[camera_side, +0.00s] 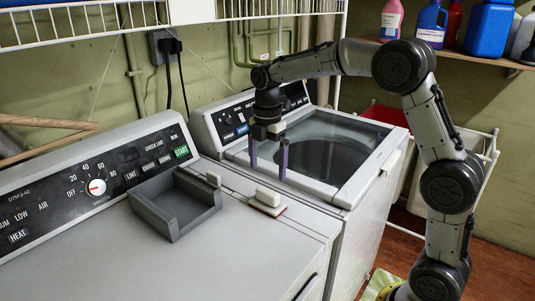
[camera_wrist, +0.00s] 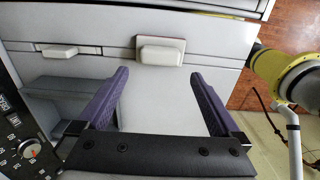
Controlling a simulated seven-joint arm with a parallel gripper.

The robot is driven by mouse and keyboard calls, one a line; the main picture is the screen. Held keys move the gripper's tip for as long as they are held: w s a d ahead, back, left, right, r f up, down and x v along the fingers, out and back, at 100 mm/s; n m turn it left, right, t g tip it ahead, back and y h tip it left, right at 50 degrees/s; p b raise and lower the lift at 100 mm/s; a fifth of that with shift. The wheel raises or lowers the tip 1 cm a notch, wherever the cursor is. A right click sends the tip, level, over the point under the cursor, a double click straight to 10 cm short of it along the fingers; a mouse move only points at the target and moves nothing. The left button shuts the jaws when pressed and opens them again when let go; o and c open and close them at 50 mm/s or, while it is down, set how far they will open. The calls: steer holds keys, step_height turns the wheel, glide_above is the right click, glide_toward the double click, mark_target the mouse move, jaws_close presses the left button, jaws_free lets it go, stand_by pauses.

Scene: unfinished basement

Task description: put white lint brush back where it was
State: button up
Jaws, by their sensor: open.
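A white block on a thin reddish-brown pad, which looks like the lint brush (camera_side: 267,197), lies flat on the white top of the left machine, near its right edge. It also shows in the wrist view (camera_wrist: 160,50), ahead of the fingertips and roughly centred between them. My gripper (camera_side: 268,172) points down with its two purple fingers apart and empty, above and behind the brush in the side view. Nothing lies between the fingers in the wrist view (camera_wrist: 160,76). A grey open tray (camera_side: 196,221) sits on the same top, left of the brush, and looks empty.
A small white piece (camera_side: 213,179) stands at the tray's right side. The control panel with a dial (camera_side: 96,187) rises behind the tray. Bottles stand on a shelf at right. The left machine's front top is clear.

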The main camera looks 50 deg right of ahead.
steer(key=s+a+r+m+t, duration=0.3)
steer(key=s+r+m, duration=0.5)
steer(key=s, duration=0.4)
steer(key=s+a+f+m+t, duration=0.1)
steer(key=s+f+m, duration=0.1)
steer(key=s+m, duration=0.3)
steer(key=s+a+f+m+t, duration=0.1)
steer(key=s+f+m, duration=0.2)
steer(key=s, duration=0.6)
steer(key=shift+s+a+m+t, duration=0.25)
steer(key=shift+s+m+t, duration=0.05)
steer(key=shift+m, duration=0.7)
